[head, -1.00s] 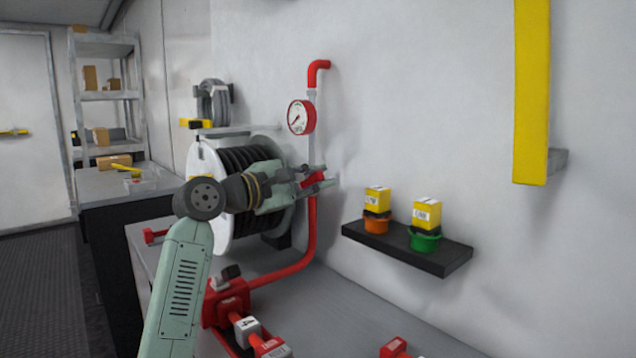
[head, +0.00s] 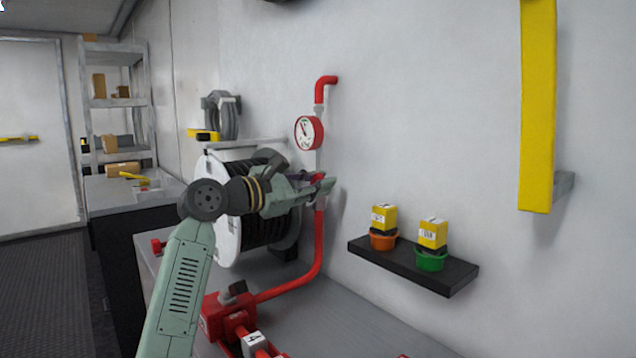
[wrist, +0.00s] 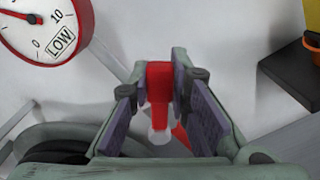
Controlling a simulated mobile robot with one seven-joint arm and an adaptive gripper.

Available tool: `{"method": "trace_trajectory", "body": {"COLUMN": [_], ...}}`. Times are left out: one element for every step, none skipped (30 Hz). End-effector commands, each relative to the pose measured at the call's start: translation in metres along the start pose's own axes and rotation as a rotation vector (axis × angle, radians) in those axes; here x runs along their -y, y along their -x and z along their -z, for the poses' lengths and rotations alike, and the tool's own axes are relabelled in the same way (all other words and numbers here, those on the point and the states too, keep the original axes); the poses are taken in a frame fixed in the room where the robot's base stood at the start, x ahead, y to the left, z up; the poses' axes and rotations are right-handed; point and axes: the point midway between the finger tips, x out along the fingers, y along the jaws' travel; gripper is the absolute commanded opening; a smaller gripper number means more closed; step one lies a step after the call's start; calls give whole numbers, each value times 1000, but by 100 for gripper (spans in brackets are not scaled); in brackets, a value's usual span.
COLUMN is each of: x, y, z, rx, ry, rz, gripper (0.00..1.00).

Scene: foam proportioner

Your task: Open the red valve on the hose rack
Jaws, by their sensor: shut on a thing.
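The red valve handle (wrist: 159,82) is between the two finger pads of my gripper (wrist: 165,118) in the wrist view. My gripper is shut on it. The handle's upper end shows at the fingertips, with a pale round piece and red pipe just beyond.
A red-rimmed gauge (head: 309,133) is above the valve. The black hose reel (head: 262,232) stands left, close behind my gripper. A black wall shelf (head: 412,266) with yellow-topped containers is to the right. Red fittings (head: 225,315) lie on the bench below.

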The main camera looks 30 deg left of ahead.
Motion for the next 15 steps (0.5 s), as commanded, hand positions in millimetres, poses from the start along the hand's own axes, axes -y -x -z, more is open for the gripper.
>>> {"method": "trace_trajectory", "body": {"x": [0, 0, 0, 0, 0, 0, 0, 0, 0, 0, 0, 0, 0, 0, 0], "y": [0, 0, 0, 0, 0, 0, 0, 0, 0, 0, 0, 0, 0, 0, 0], "z": [0, 0, 0, 0, 0, 0, 0, 0, 0, 0, 0, 0, 0, 0, 0], "rx": [0, 0, 0, 0, 0, 0, 0, 0, 0, 0, 0, 0, 0, 0, 0], "ry": [1, 1, 1, 0, 0, 0, 0, 0, 0, 0, 0, -1, -1, -1, -1], "rz": [-1, -1, -1, -1, -1, -1, -1, -1, -1, -1, -1, -1, -1, -1, -1], "gripper": [0, 0, 0, 0, 0, 0, 0, 19, 22, 24, 26, 28, 30, 32, 35]}}
